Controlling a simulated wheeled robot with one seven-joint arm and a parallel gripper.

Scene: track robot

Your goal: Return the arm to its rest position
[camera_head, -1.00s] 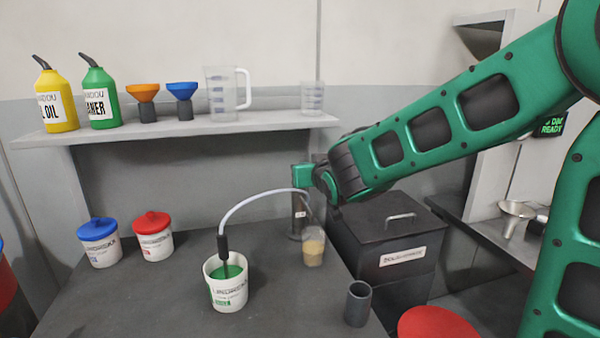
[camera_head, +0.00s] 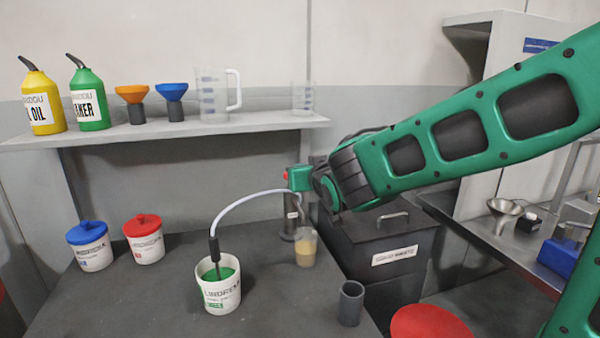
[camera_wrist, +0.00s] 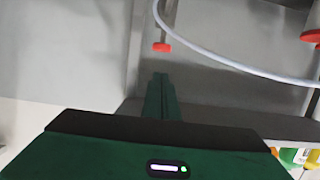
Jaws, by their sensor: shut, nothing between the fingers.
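My green arm reaches in from the right in the head view, its dark wrist joint by the pump stand. My gripper (camera_wrist: 160,82) shows in the wrist view as two green fingers, shut together and empty. A white hose (camera_head: 245,201) curves from the white bucket of green liquid (camera_head: 220,293) towards the stand (camera_head: 287,218). The hose (camera_wrist: 235,62) also crosses the wrist view beyond the fingers. A clear cup with tan liquid (camera_head: 305,250) stands by the pump stand.
A shelf (camera_head: 270,121) holds bottles, funnels and clear measuring cups. A lidded black bin (camera_head: 385,240) stands below my arm. A grey cylinder (camera_head: 350,304) and a red round top (camera_head: 430,322) are in front. Blue-lidded (camera_head: 90,246) and red-lidded (camera_head: 145,240) tubs stand left.

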